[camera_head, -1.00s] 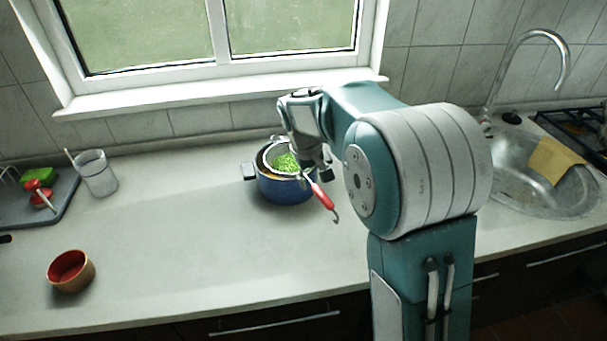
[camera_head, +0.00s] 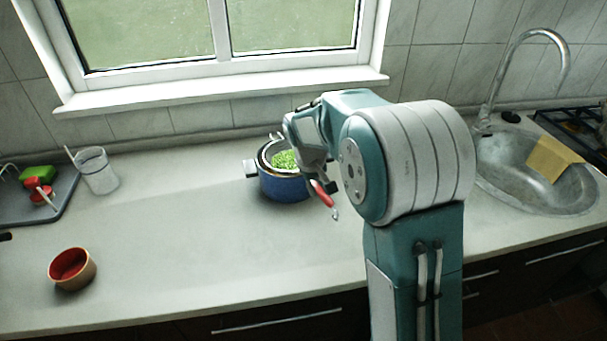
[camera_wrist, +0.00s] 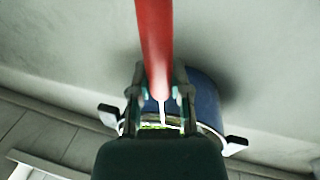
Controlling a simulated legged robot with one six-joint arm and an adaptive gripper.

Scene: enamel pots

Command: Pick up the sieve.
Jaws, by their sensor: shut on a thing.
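The sieve has a red handle (camera_head: 322,192) with a hook at its end, and its bowl holds green peas (camera_head: 285,160). The bowl sits at the mouth of a blue enamel pot (camera_head: 287,188); I cannot tell if it still touches the rim. My gripper (camera_wrist: 160,100) is shut on the sieve near where the red handle (camera_wrist: 155,40) meets the metal shaft. In the wrist view the pot (camera_wrist: 205,100) is behind the fingers, and my wrist hides most of the sieve bowl. In the head view my arm partly covers the gripper.
A brown bowl with a red inside (camera_head: 72,268) stands at the front left. A glass (camera_head: 97,172) and a grey tray (camera_head: 62,205) are at the far left. The sink (camera_head: 520,180) with a yellow cloth (camera_head: 552,158) is at the right. The counter's left middle is clear.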

